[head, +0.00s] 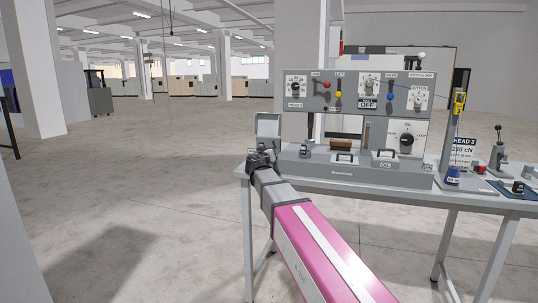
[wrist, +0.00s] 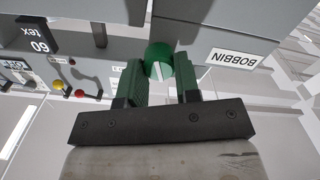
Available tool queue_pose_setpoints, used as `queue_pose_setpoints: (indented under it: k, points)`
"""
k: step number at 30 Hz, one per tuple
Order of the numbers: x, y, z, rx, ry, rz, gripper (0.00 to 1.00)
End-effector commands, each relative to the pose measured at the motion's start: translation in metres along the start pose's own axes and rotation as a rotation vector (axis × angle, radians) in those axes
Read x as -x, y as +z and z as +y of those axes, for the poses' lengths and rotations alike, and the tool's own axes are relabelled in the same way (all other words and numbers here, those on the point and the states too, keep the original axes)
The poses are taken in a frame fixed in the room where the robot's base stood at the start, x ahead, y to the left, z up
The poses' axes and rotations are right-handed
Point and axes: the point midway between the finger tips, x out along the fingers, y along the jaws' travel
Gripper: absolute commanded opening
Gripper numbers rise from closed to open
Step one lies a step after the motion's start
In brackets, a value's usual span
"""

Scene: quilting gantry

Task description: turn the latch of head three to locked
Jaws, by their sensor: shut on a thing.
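In the wrist view, my gripper (wrist: 159,72) has two dark green fingers on either side of a short green cylinder (wrist: 159,58). It is shut on this cylinder, beside a grey box with a BOBBIN label (wrist: 233,57). In the head view, my gripper (head: 262,158) is at the left end of the machine bench, in front of a small grey housing (head: 268,126); the cylinder is hidden there. The grey machine panel (head: 327,103) carries dials and coloured levers. A HEAD 3 sign (head: 463,150) stands to the right. I cannot make out which part is the latch.
The grey bench (head: 330,183) holds the machine, a blue spool (head: 452,176) and a black-knobbed lever (head: 497,150) at the right. A brown block (head: 341,145) and grey handled lids (head: 385,157) lie on the machine base. Open floor lies to the left.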

Motion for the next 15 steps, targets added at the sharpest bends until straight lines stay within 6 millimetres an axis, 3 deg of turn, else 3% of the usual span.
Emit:
queue_pose_setpoints:
  k: [15]
  points:
    - [0.0003,0.0005,-0.0024,0.48,0.0,0.0,0.07]
